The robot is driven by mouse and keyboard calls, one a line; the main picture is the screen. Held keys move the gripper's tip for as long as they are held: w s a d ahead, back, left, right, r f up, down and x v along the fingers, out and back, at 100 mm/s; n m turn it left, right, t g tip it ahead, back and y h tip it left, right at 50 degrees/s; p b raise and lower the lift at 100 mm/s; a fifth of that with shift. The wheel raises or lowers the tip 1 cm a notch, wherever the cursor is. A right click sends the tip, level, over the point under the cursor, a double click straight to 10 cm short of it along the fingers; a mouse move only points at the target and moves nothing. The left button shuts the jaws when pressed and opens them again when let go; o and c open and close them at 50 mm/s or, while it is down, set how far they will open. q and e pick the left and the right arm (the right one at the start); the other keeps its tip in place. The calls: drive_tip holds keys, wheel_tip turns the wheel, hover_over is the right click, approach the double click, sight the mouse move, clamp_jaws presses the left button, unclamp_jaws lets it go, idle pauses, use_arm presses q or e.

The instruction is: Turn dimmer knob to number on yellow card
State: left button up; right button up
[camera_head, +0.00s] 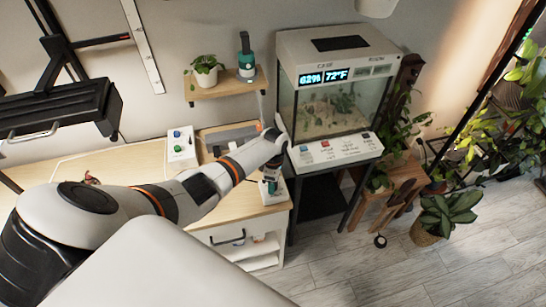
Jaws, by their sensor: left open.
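My left arm reaches from the lower left across the wooden workbench (225,205). My left gripper (271,186) points down at the bench's right end, in front of the terrarium, and is open. A small white object (281,196) shows beside and under its fingertips; my gripper covers most of it. I cannot tell whether it is the dimmer or whether the fingers touch it. I cannot make out the dimmer knob or a yellow card. My right gripper is not in view.
A white box with green and blue knobs (181,146) stands on the bench's back. A glass terrarium (335,108) on a dark stand is close right of my gripper. A wall shelf (228,88) holds a plant and teal bottle. Open floor (395,275) lies at lower right.

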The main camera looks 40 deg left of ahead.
use_arm(q)
wheel_tip(320, 180, up, 12)
drive_tip(key=shift+w+a+f, duration=0.15)
drive_tip(key=shift+w, duration=0.1)
drive_tip(key=shift+f, duration=0.1)
idle(0.5)
